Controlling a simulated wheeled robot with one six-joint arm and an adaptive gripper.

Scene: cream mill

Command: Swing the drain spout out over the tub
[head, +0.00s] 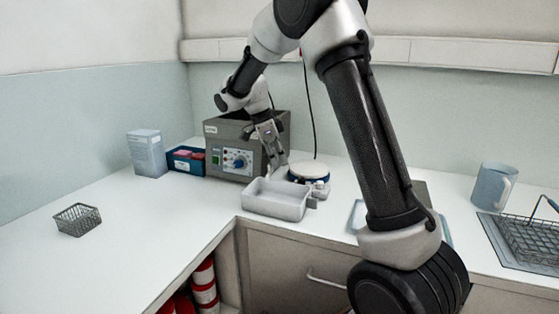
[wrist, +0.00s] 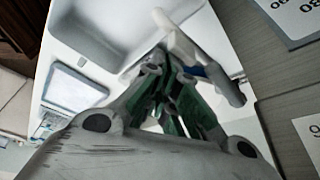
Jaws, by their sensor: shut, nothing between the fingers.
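The grey mill (head: 235,145), with a green switch and a blue dial panel, stands in the counter's corner. The pale tub (head: 275,199) sits in front and to its right; it fills the upper part of the wrist view (wrist: 100,25). A pale spout-like bar (wrist: 184,48) with a blue part beneath crosses the tub's right corner in the wrist view, its upper end overlapping the tub's inside. My gripper (head: 275,160) is shut and empty at the mill's right front. Its fingertips (wrist: 160,58) are close beside the bar; I cannot tell whether they touch it.
A white round device with a blue ring (head: 308,172) stands just behind the tub. A blue box (head: 187,160) and a carton (head: 148,153) are left of the mill. A wire basket (head: 77,219) is at the left, a mug (head: 493,185) at the right. The left counter is mostly clear.

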